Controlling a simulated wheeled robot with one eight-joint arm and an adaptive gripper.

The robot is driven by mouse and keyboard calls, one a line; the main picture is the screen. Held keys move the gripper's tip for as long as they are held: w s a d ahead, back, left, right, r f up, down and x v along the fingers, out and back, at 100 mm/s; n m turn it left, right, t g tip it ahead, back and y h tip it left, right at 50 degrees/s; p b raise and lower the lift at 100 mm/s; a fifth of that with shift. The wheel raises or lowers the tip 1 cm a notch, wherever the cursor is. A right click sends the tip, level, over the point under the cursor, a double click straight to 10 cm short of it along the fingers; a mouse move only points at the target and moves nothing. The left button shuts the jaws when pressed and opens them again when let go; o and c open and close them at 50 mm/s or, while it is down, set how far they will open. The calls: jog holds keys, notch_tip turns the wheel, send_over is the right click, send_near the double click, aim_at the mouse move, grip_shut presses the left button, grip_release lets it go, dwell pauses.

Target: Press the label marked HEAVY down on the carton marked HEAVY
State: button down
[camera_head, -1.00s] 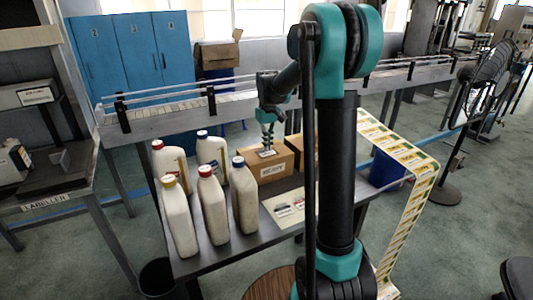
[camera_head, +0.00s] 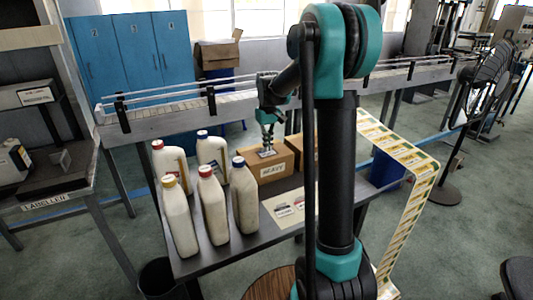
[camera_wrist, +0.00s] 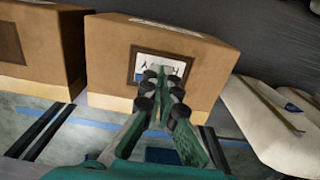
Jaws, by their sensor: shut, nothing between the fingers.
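The carton marked HEAVY (camera_head: 273,171) stands on the dark table, with HEAVY printed on its front. It also fills the middle of the wrist view (camera_wrist: 112,60). A white label with a dark border (camera_wrist: 142,64) lies on its top face. Letters show upside down, and my fingers partly hide them. My gripper (camera_head: 267,151) points down over this label, shut and empty. In the wrist view its fingertips (camera_wrist: 163,80) overlap the label's lower part. I cannot tell whether they press on it.
Several white jugs (camera_head: 214,207) stand left of and in front of the carton. A second carton (camera_wrist: 35,45) stands close beside it. A sheet with labels (camera_head: 286,210) lies on the table in front. A conveyor (camera_head: 180,116) runs behind.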

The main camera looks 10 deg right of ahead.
aim_at(268, 153)
jog(key=shift+f, duration=0.8)
dwell(0.7)
notch_tip(268, 153, up, 8)
dwell(1.2)
jog(key=s+d+f+m+t, duration=0.1)
jog(key=s+f, duration=0.4)
jog(key=s, duration=0.5)
jog(key=s+d+f+m+t, duration=0.1)
jog(key=s+f, duration=0.5)
jog(key=s, duration=0.4)
jog(key=s+d+f+m+t, duration=0.1)
jog(key=s+d+f+t, duration=0.1)
jog(key=s+f, duration=0.4)
jog(key=shift+s+m, duration=0.3)
jog(key=shift+s, duration=1.65)
